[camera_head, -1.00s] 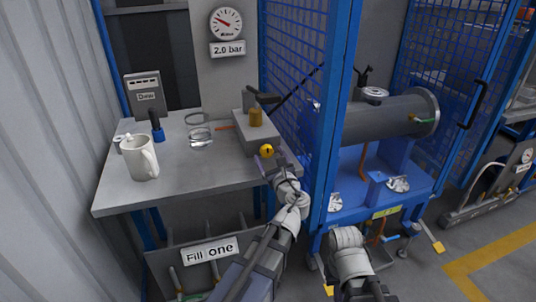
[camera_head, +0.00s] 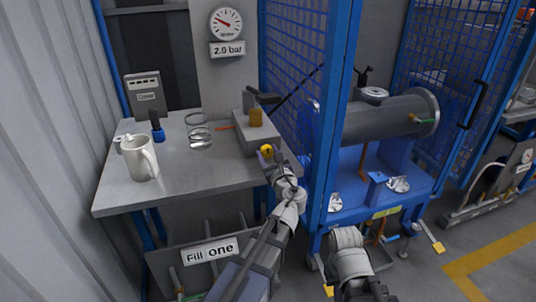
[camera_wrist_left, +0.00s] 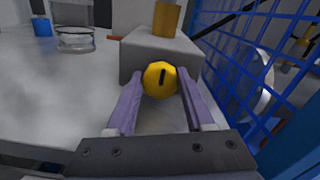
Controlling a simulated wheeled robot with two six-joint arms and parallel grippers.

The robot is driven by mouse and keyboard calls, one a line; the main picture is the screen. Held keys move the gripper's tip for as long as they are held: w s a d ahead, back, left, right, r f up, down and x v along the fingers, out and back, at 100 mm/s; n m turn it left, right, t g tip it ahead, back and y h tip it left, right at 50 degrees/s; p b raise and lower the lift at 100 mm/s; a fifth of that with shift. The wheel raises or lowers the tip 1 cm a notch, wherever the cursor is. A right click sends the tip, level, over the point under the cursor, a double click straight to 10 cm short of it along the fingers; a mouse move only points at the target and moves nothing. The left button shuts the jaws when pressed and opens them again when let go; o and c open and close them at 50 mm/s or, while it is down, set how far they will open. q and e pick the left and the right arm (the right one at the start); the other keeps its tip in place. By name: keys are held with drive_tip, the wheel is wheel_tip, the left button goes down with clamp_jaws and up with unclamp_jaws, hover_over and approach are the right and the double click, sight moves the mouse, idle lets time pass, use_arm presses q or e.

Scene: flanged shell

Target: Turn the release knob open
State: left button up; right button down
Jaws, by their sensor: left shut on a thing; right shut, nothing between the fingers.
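The release knob is a round yellow knob (camera_head: 266,151) on the front of a grey block (camera_head: 254,138) near the right end of the workbench. It carries a dark mark, which stands nearly upright in the left wrist view (camera_wrist_left: 160,79). My left gripper (camera_head: 271,160) is shut on the knob from the front. Its two purple-grey fingers lie on either side of the knob in the left wrist view. Part of the knob is behind the fingers in the head view. My right arm shows at the bottom, but its fingers cannot be made out.
A blue mesh guard (camera_head: 292,60) stands close right of the block. A gauge (camera_head: 226,24) above a "2.0 bar" sign hangs behind.

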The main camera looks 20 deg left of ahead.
use_arm(q)
clamp_jaws()
drive_tip(key=shift+n, duration=0.3)
drive_tip(key=shift+f+n, duration=0.1)
drive_tip(key=shift+n, duration=3)
drive_tip(key=o, duration=0.9)
unclamp_jaws()
drive_tip(key=shift+s, duration=0.1)
